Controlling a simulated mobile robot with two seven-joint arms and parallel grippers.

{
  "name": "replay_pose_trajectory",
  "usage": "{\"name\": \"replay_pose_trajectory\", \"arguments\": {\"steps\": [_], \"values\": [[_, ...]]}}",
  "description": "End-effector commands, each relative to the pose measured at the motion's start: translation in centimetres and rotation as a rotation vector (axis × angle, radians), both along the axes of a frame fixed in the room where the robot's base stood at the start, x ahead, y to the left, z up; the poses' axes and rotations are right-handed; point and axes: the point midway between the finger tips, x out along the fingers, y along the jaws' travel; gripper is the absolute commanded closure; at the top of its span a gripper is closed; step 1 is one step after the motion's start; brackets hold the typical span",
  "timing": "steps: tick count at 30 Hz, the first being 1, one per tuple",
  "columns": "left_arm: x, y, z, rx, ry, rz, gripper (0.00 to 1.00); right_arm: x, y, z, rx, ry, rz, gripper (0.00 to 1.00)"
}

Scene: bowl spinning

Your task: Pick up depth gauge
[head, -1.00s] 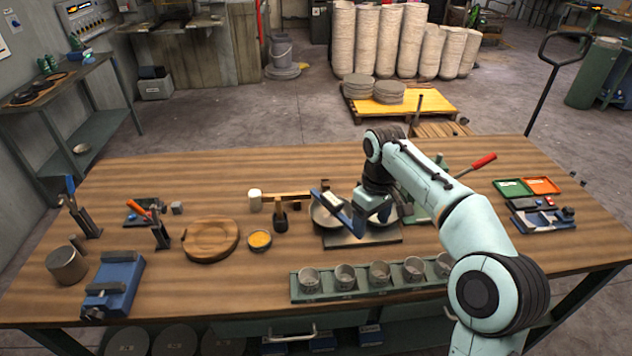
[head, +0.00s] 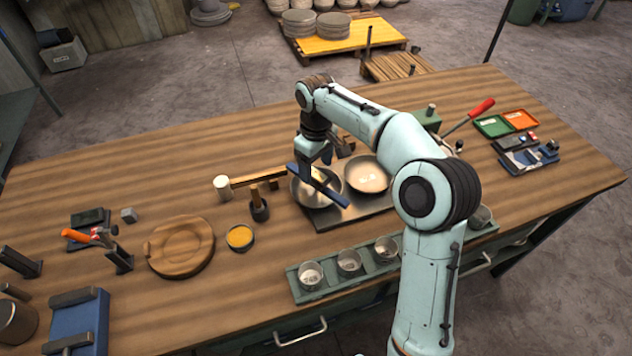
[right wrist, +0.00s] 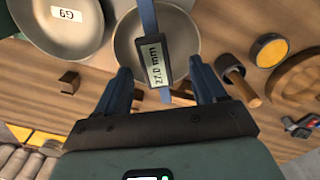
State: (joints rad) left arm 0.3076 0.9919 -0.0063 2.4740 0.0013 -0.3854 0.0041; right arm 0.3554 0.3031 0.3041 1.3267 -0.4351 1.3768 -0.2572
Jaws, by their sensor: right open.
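The depth gauge (right wrist: 155,62) is a blue bar with a dark body and a display reading 27.0 mm. In the head view, the gauge (head: 328,191) lies slantwise across the left metal bowl (head: 310,196). That bowl shows behind the gauge in the right wrist view (right wrist: 185,40). My right gripper (right wrist: 160,70) is open, with one blue finger on each side of the gauge and visible gaps between. In the head view, my right gripper (head: 316,158) is just above the gauge; its fingertips are partly hidden. My left gripper is not in view.
A second bowl (head: 367,174) marked G9 sits beside the first on a grey plate (head: 345,213). A dark-based wooden-handled tool (head: 259,207), yellow-filled cup (head: 239,237) and round wooden board (head: 180,247) stand left. A rack of cups (head: 330,284) lines the front edge.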

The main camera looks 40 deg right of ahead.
Motion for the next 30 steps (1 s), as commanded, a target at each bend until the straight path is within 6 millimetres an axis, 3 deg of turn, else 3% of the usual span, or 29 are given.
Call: {"name": "replay_pose_trajectory", "arguments": {"steps": [8, 16, 25, 26, 30], "values": [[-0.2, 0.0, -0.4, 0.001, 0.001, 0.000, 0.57, 0.1, -0.1, -2.3, 0.001, 0.001, -0.001, 0.30], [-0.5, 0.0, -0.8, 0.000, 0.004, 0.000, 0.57, 0.3, -0.5, -6.1, 0.001, 0.000, 0.001, 0.30], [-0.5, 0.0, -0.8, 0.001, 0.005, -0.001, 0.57, 0.4, -0.6, -6.5, 0.002, -0.003, 0.000, 0.30], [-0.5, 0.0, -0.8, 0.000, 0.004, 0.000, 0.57, 0.4, -0.5, -6.5, 0.002, -0.003, 0.000, 0.33], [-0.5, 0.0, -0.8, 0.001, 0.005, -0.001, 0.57, 0.4, -0.5, -6.5, 0.001, -0.002, 0.000, 0.79]]}}
